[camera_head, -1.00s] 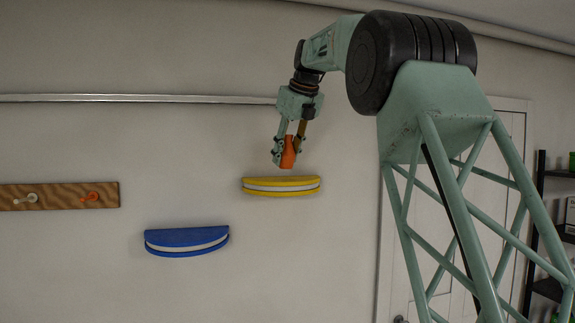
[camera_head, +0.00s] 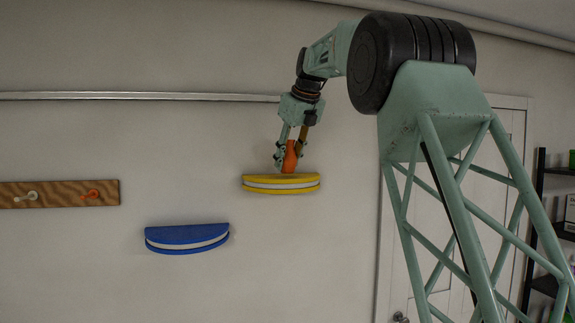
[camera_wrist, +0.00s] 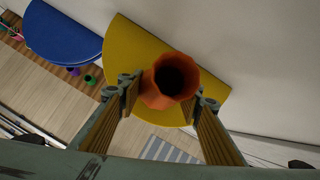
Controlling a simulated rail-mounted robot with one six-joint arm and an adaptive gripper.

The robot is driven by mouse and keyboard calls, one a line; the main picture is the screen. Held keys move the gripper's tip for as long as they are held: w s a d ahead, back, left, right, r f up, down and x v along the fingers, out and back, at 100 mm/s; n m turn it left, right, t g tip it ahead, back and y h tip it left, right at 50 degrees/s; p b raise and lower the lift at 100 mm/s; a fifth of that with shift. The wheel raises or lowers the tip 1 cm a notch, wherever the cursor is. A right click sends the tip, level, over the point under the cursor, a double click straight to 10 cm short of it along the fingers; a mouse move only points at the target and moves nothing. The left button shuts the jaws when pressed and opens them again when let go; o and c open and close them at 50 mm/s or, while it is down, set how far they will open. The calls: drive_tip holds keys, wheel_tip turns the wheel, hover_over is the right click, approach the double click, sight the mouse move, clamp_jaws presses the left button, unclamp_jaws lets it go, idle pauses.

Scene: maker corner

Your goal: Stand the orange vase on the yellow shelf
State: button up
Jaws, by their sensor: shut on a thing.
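The orange vase (camera_head: 290,158) is upright between the fingers of my gripper (camera_head: 290,155), which is shut on it. In the head view its base meets the top of the yellow shelf (camera_head: 281,185) in the picture; I cannot tell whether it touches. In the wrist view the vase (camera_wrist: 168,82) shows its open mouth from above, with the fingers of my gripper (camera_wrist: 165,98) on either side. The yellow shelf (camera_wrist: 140,45) lies behind and below the vase there, and hides nothing of it.
A blue shelf (camera_head: 187,238) is on the wall, lower and to the left. A wooden peg board (camera_head: 60,194) hangs further left. A metal rail (camera_head: 140,97) runs along the wall above. The yellow shelf is otherwise bare.

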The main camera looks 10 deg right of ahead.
drive_tip(key=shift+f, duration=0.6)
drive_tip(key=shift+f, duration=0.1)
drive_tip(key=o, duration=0.8)
drive_tip(key=shift+o, duration=0.2)
drive_tip(key=v, duration=1.2)
idle(0.4)
drive_tip(key=shift+s, duration=0.1)
